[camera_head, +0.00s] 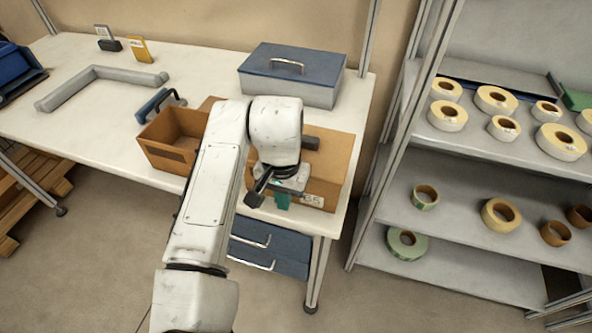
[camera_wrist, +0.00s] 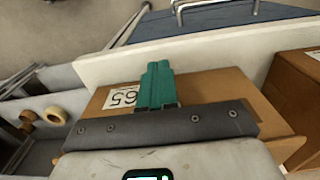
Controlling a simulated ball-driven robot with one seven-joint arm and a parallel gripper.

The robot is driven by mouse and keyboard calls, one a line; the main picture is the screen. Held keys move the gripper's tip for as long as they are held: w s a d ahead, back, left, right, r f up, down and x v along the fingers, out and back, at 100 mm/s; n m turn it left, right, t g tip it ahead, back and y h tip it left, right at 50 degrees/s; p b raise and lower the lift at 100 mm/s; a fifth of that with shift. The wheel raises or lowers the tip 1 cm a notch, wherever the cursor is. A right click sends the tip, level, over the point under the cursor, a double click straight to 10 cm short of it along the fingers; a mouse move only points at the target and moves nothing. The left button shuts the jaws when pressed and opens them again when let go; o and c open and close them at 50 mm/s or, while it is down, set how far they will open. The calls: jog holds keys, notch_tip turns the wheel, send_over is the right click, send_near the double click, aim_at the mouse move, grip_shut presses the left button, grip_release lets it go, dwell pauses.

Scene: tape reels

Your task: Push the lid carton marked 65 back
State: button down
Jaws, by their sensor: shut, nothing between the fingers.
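The brown carton marked 65 (camera_head: 335,168) stands on the white table near its front right, partly hidden behind my arm. Its white label shows low on the front face, and upside down in the wrist view (camera_wrist: 122,96). My gripper (camera_head: 282,201) points down at the carton's front side, just left of the label in the head view. Its teal fingers are together and hold nothing; they also show in the wrist view (camera_wrist: 157,82) beside the label. I cannot tell whether the fingertips touch the carton.
A grey box with a blue lid (camera_head: 292,76) stands behind the carton. An open brown bin (camera_head: 172,140) stands to the left. A shelf rack (camera_head: 460,140) with several tape reels is at the right. Blue drawers (camera_head: 268,245) hang below the table's front edge.

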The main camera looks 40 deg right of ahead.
jog(key=shift+w+d+f+p, duration=0.1)
jog(key=shift+w+d+p, duration=0.15)
jog(key=shift+w+d, duration=0.9)
jog(key=shift+w+d+p, duration=0.2)
jog(key=shift+w+d, duration=0.5)
jog(key=shift+d, duration=0.85)
jog(key=shift+w+d+f+p, duration=0.1)
jog(key=shift+w+d+p, duration=0.15)
jog(key=shift+w+d, duration=1.45)
jog(key=shift+d, duration=0.3)
jog(key=shift+w+d, duration=0.5)
jog(key=shift+d, duration=0.4)
jog(key=shift+w+d, duration=0.55)
jog(key=shift+d, duration=0.3)
jog(key=shift+s+a+r+p, duration=0.15)
jog(key=shift+s+a+p, duration=0.35)
jog(key=shift+a+p, duration=0.15)
jog(key=shift+s+a+p, duration=0.75)
jog(key=shift+a, duration=0.25)
notch_tip(320, 180, up, 10)
jog(key=p, duration=0.9)
jog(key=shift+w+r+p, duration=0.1)
jog(key=shift+p, duration=0.2)
